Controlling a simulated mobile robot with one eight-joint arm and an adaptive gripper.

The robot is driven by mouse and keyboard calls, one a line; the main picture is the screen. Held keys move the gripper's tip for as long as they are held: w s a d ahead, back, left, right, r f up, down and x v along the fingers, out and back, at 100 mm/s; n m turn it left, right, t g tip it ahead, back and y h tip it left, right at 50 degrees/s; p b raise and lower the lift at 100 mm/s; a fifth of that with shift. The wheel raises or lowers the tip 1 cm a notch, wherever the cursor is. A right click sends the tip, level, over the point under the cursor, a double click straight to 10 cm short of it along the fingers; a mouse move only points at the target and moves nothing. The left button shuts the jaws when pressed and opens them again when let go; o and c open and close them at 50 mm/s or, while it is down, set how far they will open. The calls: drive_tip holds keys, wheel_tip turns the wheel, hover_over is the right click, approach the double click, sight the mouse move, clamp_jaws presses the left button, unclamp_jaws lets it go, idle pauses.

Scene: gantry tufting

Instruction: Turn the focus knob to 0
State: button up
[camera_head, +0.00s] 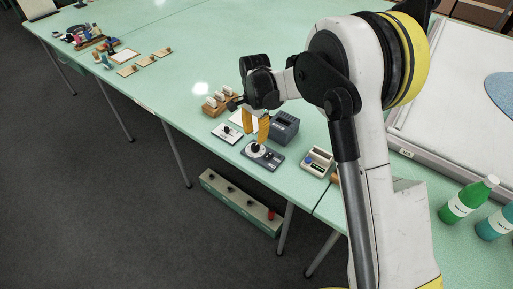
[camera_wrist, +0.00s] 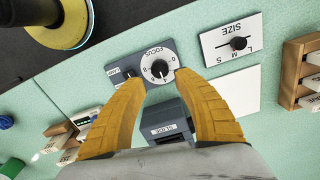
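The focus knob (camera_wrist: 159,69) is a black knob on a round white dial with numbers around it, on a dark grey panel (camera_wrist: 115,60) marked FOCUS. A small switch marked LAMP is on the same panel. In the head view the dial (camera_head: 256,151) lies at the left of its panel (camera_head: 272,164). My gripper (camera_wrist: 157,77) is open, with yellow fingers on either side of the dial and the knob showing between the tips. In the head view my gripper (camera_head: 256,138) points down just above the dial. I cannot tell contact or the exact knob setting.
A grey SLIDE box (camera_head: 285,127) stands close behind the panel. A white SIZE panel (camera_wrist: 231,41) and a wooden rack (camera_head: 220,102) are nearby. A pale device (camera_head: 318,161) is to the right. Green bottle (camera_head: 468,200) stands far right. The table's front edge is close.

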sight(255, 145)
wheel_tip(255, 145, down, 6)
drive_tip(key=shift+f+b, duration=0.2)
drive_tip(key=shift+b, duration=0.7)
clamp_jaws()
